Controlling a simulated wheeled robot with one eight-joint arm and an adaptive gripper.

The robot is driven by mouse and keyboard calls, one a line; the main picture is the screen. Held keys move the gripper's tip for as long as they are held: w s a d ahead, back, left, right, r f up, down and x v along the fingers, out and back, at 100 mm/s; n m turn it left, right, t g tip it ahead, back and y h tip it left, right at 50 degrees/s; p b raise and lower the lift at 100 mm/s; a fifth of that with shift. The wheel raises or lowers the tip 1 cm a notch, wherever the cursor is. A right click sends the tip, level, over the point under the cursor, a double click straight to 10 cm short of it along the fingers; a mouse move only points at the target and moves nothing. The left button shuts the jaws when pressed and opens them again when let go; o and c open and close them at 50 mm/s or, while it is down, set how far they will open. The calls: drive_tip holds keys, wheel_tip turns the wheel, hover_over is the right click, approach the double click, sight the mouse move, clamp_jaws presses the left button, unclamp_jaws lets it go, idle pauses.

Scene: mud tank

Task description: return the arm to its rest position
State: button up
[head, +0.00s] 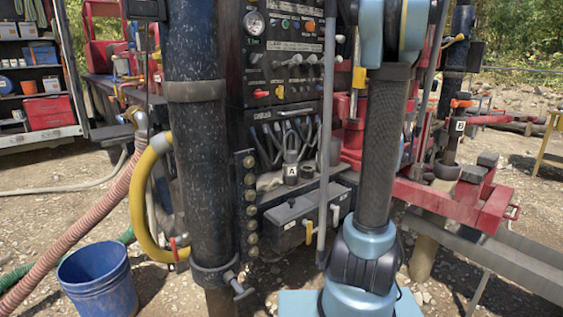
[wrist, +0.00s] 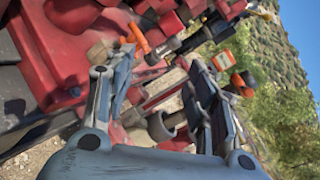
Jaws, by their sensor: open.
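My gripper (wrist: 160,72) shows in the wrist view with its two fingers spread apart and nothing between them. Beyond the fingers lie red machinery and a grey cylindrical part (wrist: 162,126), with distance hard to judge. In the head view my arm (head: 375,150) rises from its light blue base joint at the bottom, right of centre. It stands nearly upright and runs out of the top of the picture. My gripper is outside the head view.
A dark upright pipe (head: 200,130) and a control panel (head: 285,50) with levers stand left of my arm. A red frame (head: 455,200) lies to the right. A blue bucket (head: 98,282) and a yellow hose (head: 143,205) are at left. Open gravel shows at far left.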

drive_tip(key=s+a+f+n+g+y, duration=0.1)
drive_tip(key=s+a+n+y, duration=0.15)
drive_tip(key=a+n, duration=0.4)
drive_tip(key=s+a+f+n+y, duration=0.1)
drive_tip(key=a+n+y, duration=0.35)
drive_tip(key=a, duration=0.35)
drive_tip(key=s+a+f+n+g+y, duration=0.2)
drive_tip(key=s+a+f+n+g, duration=0.3)
drive_tip(key=s+a+n, duration=0.45)
drive_tip(key=s+f+n+g+h, duration=0.1)
drive_tip(key=s+f+n+g, duration=0.3)
drive_tip(key=s, duration=0.8)
drive_tip(key=s+a+f+n+g+h, duration=0.1)
drive_tip(key=s+f+n+g, duration=0.3)
drive_tip(key=s+f+n, duration=0.4)
drive_tip(key=s+f, duration=0.2)
drive_tip(key=s, duration=0.3)
drive_tip(key=shift+s+a, duration=0.15)
drive_tip(key=shift+a, duration=0.05)
drive_tip(key=shift+w+f, duration=0.25)
drive_tip(key=shift+w, duration=0.15)
